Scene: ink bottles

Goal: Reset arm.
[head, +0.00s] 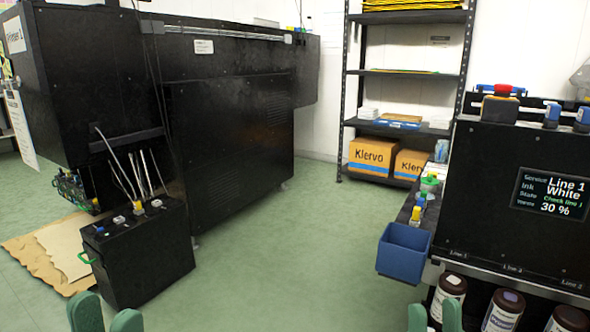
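My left gripper (106,318) shows at the bottom left edge of the head view. Its two green fingertips stand apart with nothing seen between them, in front of the black ink box on the floor. My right gripper (435,318) shows at the bottom edge, right of the middle. Its green fingertips are also apart and empty, just left of the brown bottles (501,312) under the ink station. The arms and the lower parts of both grippers are out of view.
A black box (146,262) with tubes stands left beside cardboard (35,262) and a large black printer (232,130). The ink station (480,200), its screen (549,196) reading Line 1 White 30 %, and a blue bin (403,250) are right. The green floor (290,265) between is clear.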

